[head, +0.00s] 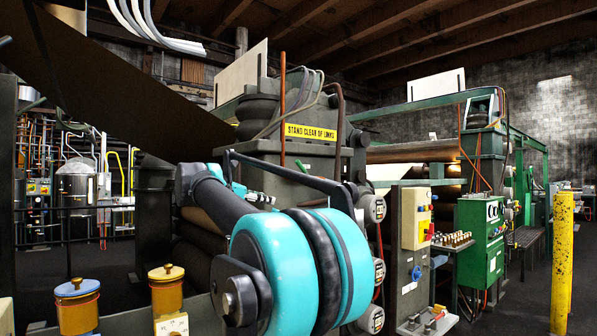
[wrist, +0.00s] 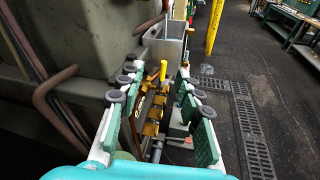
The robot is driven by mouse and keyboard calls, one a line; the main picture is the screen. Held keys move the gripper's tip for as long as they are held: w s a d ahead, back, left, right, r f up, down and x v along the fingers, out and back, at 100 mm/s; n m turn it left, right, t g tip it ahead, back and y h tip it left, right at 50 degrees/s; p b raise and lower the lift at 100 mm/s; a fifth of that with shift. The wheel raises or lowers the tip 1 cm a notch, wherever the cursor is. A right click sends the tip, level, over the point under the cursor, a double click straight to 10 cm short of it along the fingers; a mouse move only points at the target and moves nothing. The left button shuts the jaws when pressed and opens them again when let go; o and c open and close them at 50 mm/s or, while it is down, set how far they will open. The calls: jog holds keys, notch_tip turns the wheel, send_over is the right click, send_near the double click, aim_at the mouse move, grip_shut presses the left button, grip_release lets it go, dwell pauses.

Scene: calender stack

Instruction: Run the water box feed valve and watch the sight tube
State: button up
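My gripper (wrist: 158,88) is open in the wrist view, its two green-padded fingers spread apart. Between and beyond them is a row of brass-coloured fittings (wrist: 151,112) with a yellow upright piece (wrist: 163,70). These may be the water box feed valve and sight tube, but I cannot tell valve from tube. No contact with the pads shows. A grey open-topped box (wrist: 167,48) stands just beyond the fingertips.
Two brass pots with blue (head: 77,305) and yellow (head: 167,295) lids stand at front left. A control box (head: 415,217) and green cabinet (head: 482,243) stand right. A yellow post (head: 562,260) rises beside open floor. Dark pipes (wrist: 50,95) run close left of my gripper.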

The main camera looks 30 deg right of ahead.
aim_at(298, 165)
notch_tip(298, 165, up, 11)
jog(key=d+n+h, duration=0.2)
jog(key=n, duration=0.1)
jog(key=x, duration=1.6)
jog(key=shift+w+d, duration=0.15)
jog(key=shift+w, duration=0.25)
jog(key=shift+c, duration=0.5)
grip_shut()
